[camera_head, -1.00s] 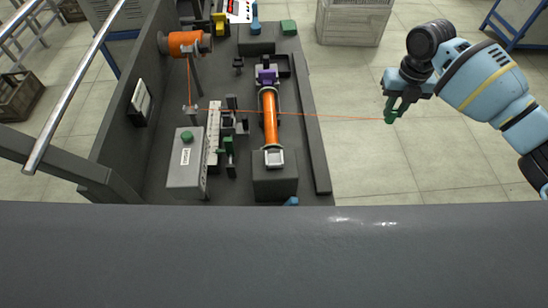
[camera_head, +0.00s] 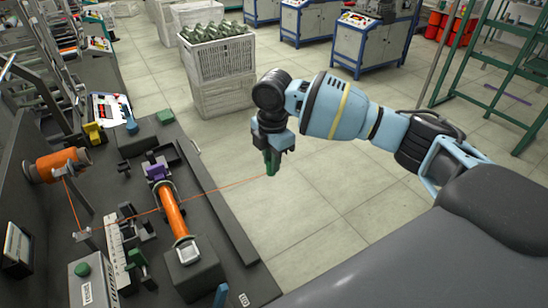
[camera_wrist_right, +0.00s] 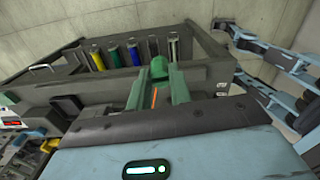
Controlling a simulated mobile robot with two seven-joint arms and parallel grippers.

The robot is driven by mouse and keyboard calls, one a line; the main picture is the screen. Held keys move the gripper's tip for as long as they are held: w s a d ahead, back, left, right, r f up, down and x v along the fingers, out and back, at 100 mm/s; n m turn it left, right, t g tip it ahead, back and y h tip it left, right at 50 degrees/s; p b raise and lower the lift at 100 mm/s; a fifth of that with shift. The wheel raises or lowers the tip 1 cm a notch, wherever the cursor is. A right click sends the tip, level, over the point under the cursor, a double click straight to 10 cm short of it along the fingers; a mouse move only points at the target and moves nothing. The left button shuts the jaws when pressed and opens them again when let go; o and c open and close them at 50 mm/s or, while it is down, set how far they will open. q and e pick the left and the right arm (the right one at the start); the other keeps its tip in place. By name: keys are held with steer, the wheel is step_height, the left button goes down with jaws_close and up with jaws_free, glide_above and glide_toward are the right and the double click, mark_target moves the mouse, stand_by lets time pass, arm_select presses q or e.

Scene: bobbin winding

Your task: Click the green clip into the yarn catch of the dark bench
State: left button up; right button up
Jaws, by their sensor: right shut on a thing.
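My right gripper (camera_head: 270,150) is shut on the green clip (camera_head: 271,165) and holds it in the air to the right of the dark bench (camera_head: 232,222). The clip also shows in the right wrist view (camera_wrist_right: 158,69), between the two green fingers. An orange yarn (camera_head: 222,187) runs from the clip, slack-free, across to the bench. On the bench it passes the orange bobbin (camera_head: 173,213), with a purple part (camera_head: 156,172) at its far end. I cannot tell which bench part is the yarn catch.
An orange spool (camera_head: 58,165) stands at the bench's left, near a light grey box (camera_head: 92,285). A green button block (camera_head: 165,117) and a blue part (camera_head: 130,122) are at the far end. A crate (camera_head: 215,60) stands beyond. Open floor lies right of the bench.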

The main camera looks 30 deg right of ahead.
steer(key=s+a+r+m, duration=0.1)
steer(key=s+a+m, duration=0.1)
steer(key=m, duration=0.8)
steer(key=s+a+r+m, duration=0.2)
steer(key=s+m, duration=0.1)
steer(key=m, duration=0.6)
steer(key=shift+a+r+m, duration=0.2)
steer(key=shift+r+m, duration=0.05)
steer(key=shift+m, duration=0.15)
